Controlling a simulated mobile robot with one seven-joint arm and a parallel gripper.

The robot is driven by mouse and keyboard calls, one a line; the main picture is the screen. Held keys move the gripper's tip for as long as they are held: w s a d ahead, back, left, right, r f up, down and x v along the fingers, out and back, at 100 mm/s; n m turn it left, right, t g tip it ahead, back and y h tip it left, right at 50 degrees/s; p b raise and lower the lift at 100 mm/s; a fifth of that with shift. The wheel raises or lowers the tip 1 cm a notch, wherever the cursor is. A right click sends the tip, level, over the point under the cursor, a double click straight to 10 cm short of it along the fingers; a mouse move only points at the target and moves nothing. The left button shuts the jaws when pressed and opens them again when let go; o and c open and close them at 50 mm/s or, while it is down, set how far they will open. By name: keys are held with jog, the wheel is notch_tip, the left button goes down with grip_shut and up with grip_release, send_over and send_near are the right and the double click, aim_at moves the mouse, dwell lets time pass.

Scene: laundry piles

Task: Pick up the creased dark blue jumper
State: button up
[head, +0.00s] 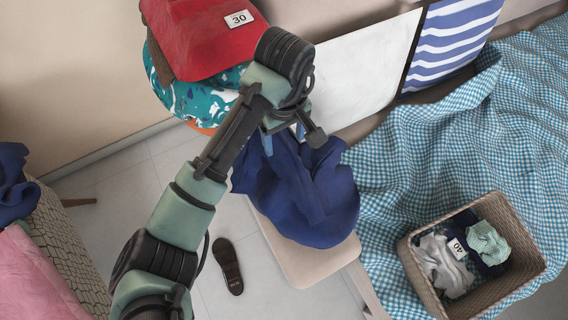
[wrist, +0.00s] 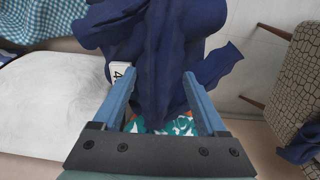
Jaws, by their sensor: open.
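A creased dark blue jumper (head: 310,200) lies in a bulky heap over a pale beige seat in the head view. My gripper (head: 283,138) is at its upper edge, pointing down to it. In the wrist view the jumper (wrist: 170,45) fills the upper middle, and its folds run between the two blue fingers of my gripper (wrist: 160,78). The fingers are apart, one on each side of the cloth. I cannot tell whether they touch it. A white number tag (wrist: 120,72), partly hidden, shows by the left finger.
A red cloth (head: 205,35) tagged 30 lies on a teal patterned cloth (head: 185,100) behind my arm. A wicker basket (head: 525,262) with clothes, one tagged 40, stands on a blue checked cover (head: 460,140). Another dark blue cloth (head: 12,185) lies far left. A dark shoe (head: 228,265) is on the floor.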

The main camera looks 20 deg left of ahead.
aim_at(284, 149)
notch_tip(284, 149, down, 4)
jog(key=shift+a+r, duration=0.1)
jog(key=shift+r, duration=0.05)
grip_shut()
dwell(0.3)
dwell(1.1)
